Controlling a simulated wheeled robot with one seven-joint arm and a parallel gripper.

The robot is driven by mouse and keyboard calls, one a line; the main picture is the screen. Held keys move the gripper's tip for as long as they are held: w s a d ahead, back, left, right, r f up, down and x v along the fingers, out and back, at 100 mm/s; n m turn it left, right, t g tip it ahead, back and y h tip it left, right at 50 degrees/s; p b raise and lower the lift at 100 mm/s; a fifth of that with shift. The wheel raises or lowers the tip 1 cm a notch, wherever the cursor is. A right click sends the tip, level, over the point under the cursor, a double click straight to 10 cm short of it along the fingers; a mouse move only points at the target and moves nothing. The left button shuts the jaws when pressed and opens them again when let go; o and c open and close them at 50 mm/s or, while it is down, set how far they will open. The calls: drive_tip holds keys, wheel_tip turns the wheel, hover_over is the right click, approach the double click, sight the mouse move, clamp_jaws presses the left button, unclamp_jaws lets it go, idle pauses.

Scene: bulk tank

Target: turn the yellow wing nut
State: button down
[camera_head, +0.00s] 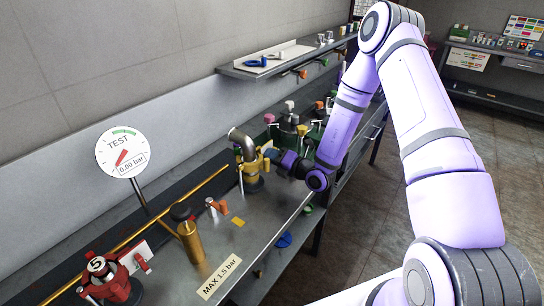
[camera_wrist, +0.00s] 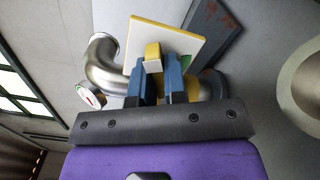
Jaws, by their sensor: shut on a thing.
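The yellow wing nut (camera_wrist: 153,52) shows in the wrist view between the two blue fingers of my gripper (camera_wrist: 156,76), which is shut on it. Behind it is a white plate with a yellow edge (camera_wrist: 182,42), beside a bent steel pipe (camera_wrist: 104,66). In the head view, my gripper (camera_head: 276,157) reaches from the right to the yellow clamp fitting (camera_head: 250,168) under the bent steel pipe (camera_head: 240,138). The nut is small there and partly hidden by the gripper, so its turn angle is hard to tell.
A round TEST gauge (camera_head: 122,152) reads 0.00 bar. A brass cylinder with a black knob (camera_head: 190,240), a red fitting marked 5 (camera_head: 108,280) and a MAX 1.5 bar label (camera_head: 220,277) are on the bench. Several coloured fittings stand behind my gripper. A wall shelf (camera_head: 270,68) is above.

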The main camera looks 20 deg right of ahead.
drive_tip(key=n, duration=0.5)
drive_tip(key=shift+d+f+n, duration=0.1)
drive_tip(key=shift+n, duration=0.2)
drive_tip(key=n, duration=0.4)
drive_tip(key=shift+n, duration=0.4)
drive_tip(key=shift+w+d, duration=0.1)
drive_tip(key=c, duration=1.2)
unclamp_jaws()
drive_tip(key=shift+o, duration=0.2)
